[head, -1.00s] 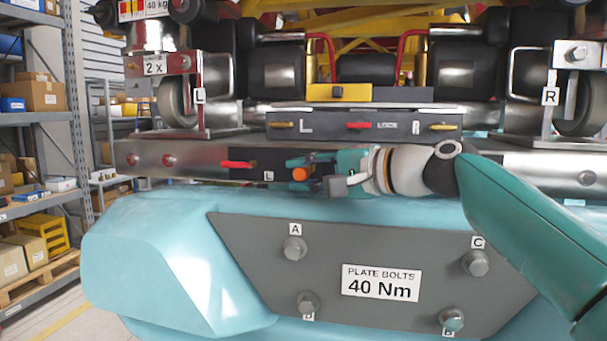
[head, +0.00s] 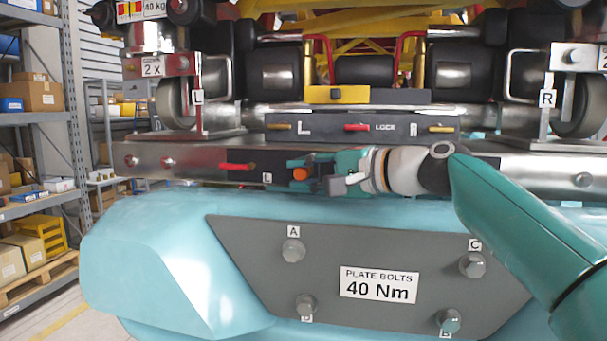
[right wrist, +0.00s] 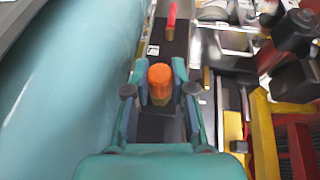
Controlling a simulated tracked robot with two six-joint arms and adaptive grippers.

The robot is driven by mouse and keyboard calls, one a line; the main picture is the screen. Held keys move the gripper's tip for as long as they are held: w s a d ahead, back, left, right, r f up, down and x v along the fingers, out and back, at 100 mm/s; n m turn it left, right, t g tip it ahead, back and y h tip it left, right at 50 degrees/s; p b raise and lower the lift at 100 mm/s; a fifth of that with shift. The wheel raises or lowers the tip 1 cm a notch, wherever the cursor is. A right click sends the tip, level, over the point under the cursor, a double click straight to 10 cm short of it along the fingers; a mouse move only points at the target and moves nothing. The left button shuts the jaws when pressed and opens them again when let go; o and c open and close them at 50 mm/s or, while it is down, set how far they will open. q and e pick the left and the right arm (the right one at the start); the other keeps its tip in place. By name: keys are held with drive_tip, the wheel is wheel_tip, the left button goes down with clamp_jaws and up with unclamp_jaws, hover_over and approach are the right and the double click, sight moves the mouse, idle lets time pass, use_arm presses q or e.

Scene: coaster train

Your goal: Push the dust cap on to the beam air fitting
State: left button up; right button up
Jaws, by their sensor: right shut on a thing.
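The dust cap (head: 300,174) is a small orange cylinder between the fingers of my right gripper (head: 303,173), in front of the beam's dark section. In the right wrist view the cap (right wrist: 160,83) sits between the two teal fingers (right wrist: 160,75), which are shut on it. The beam (head: 215,166) runs across behind the gripper. I cannot make out the air fitting; the cap and fingers cover that stretch of the beam, and I cannot tell whether the cap touches it. My left gripper is not in view.
A red lever (head: 237,166) and an L label (head: 266,178) are on the beam left of the gripper. The grey LOCK panel (head: 330,128) is just above. Below is a light blue body (head: 180,240) with a bolted grey plate (head: 260,270). Shelving (head: 75,130) stands at far left.

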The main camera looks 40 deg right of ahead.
drive_tip(key=shift+d, duration=0.1)
drive_tip(key=o, duration=0.9)
drive_tip(key=shift+w, duration=0.1)
drive_tip(key=shift+d, duration=0.1)
drive_tip(key=v, duration=1.1)
drive_tip(key=shift+s, duration=0.55)
